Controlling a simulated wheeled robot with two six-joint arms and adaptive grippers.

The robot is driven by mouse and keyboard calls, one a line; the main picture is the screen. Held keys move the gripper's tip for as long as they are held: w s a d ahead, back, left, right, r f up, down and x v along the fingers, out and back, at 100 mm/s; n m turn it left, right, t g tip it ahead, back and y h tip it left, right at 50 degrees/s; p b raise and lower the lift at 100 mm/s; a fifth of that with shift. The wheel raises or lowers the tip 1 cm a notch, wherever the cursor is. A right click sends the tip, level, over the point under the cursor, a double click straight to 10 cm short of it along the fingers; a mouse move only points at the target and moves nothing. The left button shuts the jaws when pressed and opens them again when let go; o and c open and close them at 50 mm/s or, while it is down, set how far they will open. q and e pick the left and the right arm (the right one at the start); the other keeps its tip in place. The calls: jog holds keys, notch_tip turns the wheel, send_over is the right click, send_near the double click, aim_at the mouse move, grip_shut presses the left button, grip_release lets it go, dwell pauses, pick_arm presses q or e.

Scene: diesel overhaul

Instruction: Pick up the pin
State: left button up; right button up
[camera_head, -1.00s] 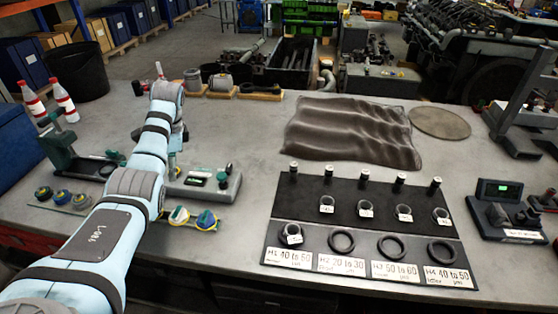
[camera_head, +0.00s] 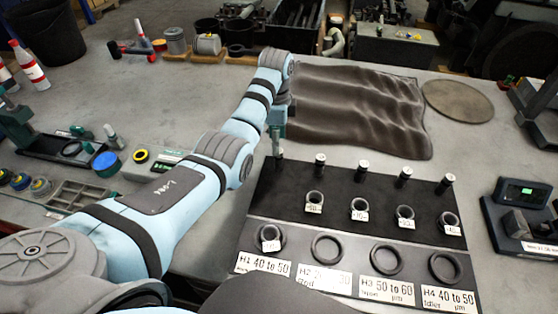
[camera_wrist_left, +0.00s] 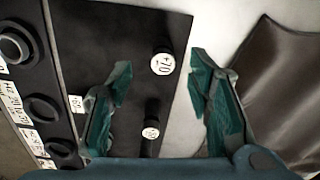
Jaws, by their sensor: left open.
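Several dark pins with pale round tops stand in a row along the back of a black mat (camera_head: 250,212). The leftmost pin (camera_head: 280,157) is partly hidden under my left gripper (camera_head: 277,140) in the head view. In the left wrist view, its marked top (camera_wrist_left: 162,64) shows between the two parted teal fingers of my left gripper (camera_wrist_left: 160,62), with visible gaps on both sides. A second pin (camera_wrist_left: 150,131) shows lower in that view. The left gripper is open and empty; its height over the pin is hard to tell. My right gripper is not in view.
Tagged small rings (camera_head: 315,201) and larger rings (camera_head: 328,248) lie in front of the pins, with printed labels at the mat's front edge. A rumpled brown cloth (camera_head: 360,105) lies behind. A scale-like device (camera_head: 520,220) stands at right.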

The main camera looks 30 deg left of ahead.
aim_at(279, 159)
pick_arm(q)
jog(key=f, duration=0.4)
jog(key=f+b, duration=0.1)
jog(key=f, duration=0.2)
jog(key=shift+w+d+f, duration=0.1)
jog(key=shift+w+d, duration=0.15)
jog(key=shift+w, duration=0.05)
jog(key=shift+s+f, duration=0.1)
jog(key=shift+c, duration=0.3)
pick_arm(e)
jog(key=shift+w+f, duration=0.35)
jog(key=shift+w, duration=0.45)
pick_arm(q)
grip_shut()
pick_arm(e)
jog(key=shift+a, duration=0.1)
